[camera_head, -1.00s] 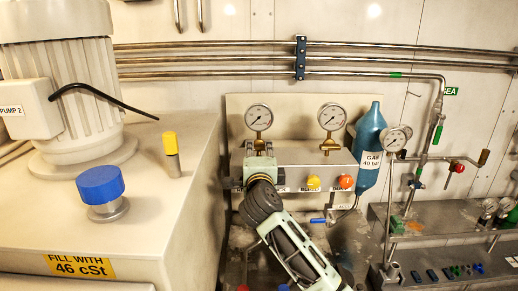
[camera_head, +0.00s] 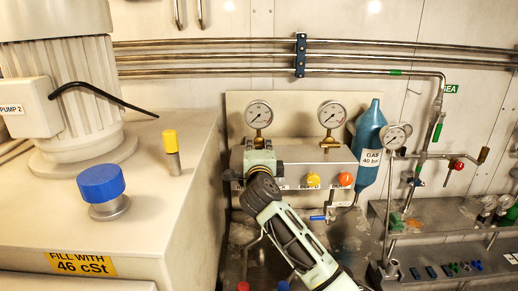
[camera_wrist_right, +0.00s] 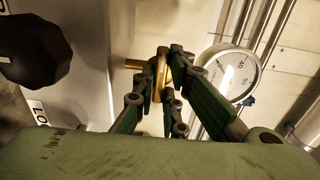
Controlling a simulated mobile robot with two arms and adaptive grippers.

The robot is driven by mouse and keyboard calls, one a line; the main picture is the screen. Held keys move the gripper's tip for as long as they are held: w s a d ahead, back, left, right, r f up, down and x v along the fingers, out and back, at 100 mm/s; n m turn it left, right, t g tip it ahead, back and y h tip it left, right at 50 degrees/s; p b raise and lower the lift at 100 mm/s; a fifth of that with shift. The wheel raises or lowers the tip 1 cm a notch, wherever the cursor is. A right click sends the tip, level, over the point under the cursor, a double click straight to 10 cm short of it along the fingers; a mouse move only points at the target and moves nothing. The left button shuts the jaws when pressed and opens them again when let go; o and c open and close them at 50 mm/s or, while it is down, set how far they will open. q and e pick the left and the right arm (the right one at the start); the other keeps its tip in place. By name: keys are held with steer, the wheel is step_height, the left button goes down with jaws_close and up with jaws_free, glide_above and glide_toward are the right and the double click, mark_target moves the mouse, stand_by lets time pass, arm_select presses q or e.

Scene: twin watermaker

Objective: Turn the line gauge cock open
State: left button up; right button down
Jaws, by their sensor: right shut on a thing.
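The left pressure gauge (camera_head: 258,115) stands on a brass stem above the grey manifold block. My right gripper (camera_head: 259,148) reaches up from below to just under this gauge. In the right wrist view, the fingers (camera_wrist_right: 163,88) are shut on a brass piece (camera_wrist_right: 160,66), which appears to be the line gauge cock, with a short brass stub sticking out to its left. The gauge dial (camera_wrist_right: 235,74) shows close to the right of the fingers. In the head view the gripper hides most of the cock, and its handle angle cannot be told. My left gripper is out of view.
A second gauge (camera_head: 332,114) stands to the right on the manifold (camera_head: 320,160), above yellow (camera_head: 313,177) and orange (camera_head: 345,179) knobs. A blue gas bottle (camera_head: 369,140) stands beside it. A dark knob (camera_wrist_right: 35,50) shows left in the wrist view. The tank top (camera_head: 130,190) fills the left.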

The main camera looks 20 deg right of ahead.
steer(key=shift+m, duration=0.3)
steer(key=m+p, duration=0.2)
steer(key=shift+m, duration=0.3)
steer(key=m+p, duration=0.1)
steer(key=m, duration=0.3)
steer(key=shift+m+p, duration=0.3)
steer(key=shift+p, duration=0.1)
steer(key=m, duration=0.4)
steer(key=shift+f, duration=0.15)
steer(key=shift+m, duration=2.2)
steer(key=c, duration=1.8)
jaws_free()
